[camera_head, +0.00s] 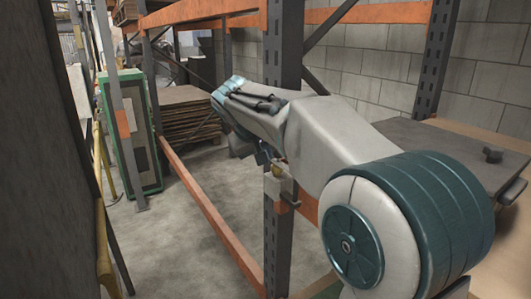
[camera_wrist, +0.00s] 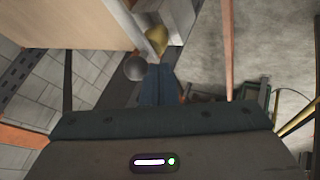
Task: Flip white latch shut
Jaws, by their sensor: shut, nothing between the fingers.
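My gripper shows in the wrist view as blue fingers (camera_wrist: 156,82) held together, with nothing seen between them. Their tips are close to a rounded yellow piece (camera_wrist: 156,41) and a grey ball-like knob (camera_wrist: 134,67); I cannot tell whether they touch. A pale narrow piece runs beside the yellow piece, but I cannot tell for sure whether it is the white latch. In the head view my arm reaches toward the dark rack post and hides most of the gripper. A small pale yellowish fitting (camera_head: 278,171) shows at the post, just below the arm.
A dark upright rack post (camera_head: 283,70) stands next to my arm, with orange beams (camera_head: 205,207) running from the rack. A green-framed panel (camera_head: 133,130) and stacked brown sheets (camera_head: 188,118) stand at the back left. The concrete floor (camera_head: 180,245) between is clear.

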